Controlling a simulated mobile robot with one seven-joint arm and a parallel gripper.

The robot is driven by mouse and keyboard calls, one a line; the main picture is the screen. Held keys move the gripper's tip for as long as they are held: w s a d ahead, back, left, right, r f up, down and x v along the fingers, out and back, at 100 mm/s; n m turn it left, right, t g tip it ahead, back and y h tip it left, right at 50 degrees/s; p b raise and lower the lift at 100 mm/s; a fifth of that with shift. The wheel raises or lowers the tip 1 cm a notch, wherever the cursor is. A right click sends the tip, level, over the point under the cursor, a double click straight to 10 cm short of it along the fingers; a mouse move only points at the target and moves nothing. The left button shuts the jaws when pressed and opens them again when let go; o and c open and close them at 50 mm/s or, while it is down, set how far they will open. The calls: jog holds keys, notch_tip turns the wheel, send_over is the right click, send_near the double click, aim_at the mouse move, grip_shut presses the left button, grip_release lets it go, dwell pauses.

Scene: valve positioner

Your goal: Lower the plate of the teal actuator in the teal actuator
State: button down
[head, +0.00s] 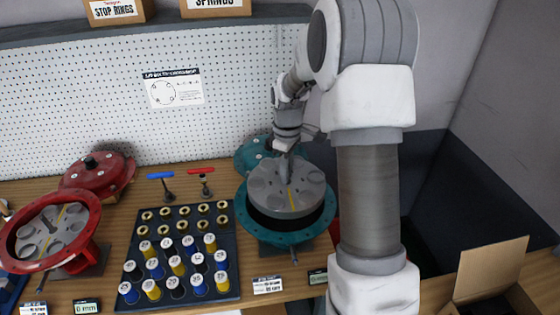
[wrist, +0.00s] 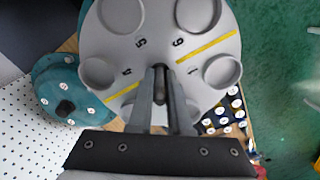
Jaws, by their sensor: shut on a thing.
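The grey round plate (head: 282,192) with a yellow stripe and round recesses sits above the teal actuator (head: 272,238). A dark gap shows between the plate and the actuator's teal rim at the front. In the wrist view the plate (wrist: 205,45) fills the upper middle, with numbers by its recesses. My gripper (head: 287,165) is over the middle of the plate. In the wrist view its fingers (wrist: 162,98) are closed on the short post at the plate's centre. The inside of the actuator under the plate is hidden.
A teal cover (head: 252,152) lies behind the actuator. To the left is a dark tray (head: 190,293) of springs and bushings, with two T-handled tools (head: 163,188) behind. A red actuator (head: 55,228) and red cover (head: 98,175) stand at far left. A cardboard box (head: 490,275) is at right.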

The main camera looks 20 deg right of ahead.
aim_at(285, 189)
jog(key=shift+w, duration=0.45)
jog(key=shift+f+b, duration=2.45)
jog(key=shift+f, duration=1.1)
jog(key=shift+f+b, duration=1.15)
jog(key=shift+f, duration=0.5)
jog(key=c, duration=0.8)
grip_release()
jog(key=shift+s, duration=0.1)
notch_tip(285, 189, up, 17)
jog(key=shift+f, duration=0.1)
jog(key=shift+r, duration=0.35)
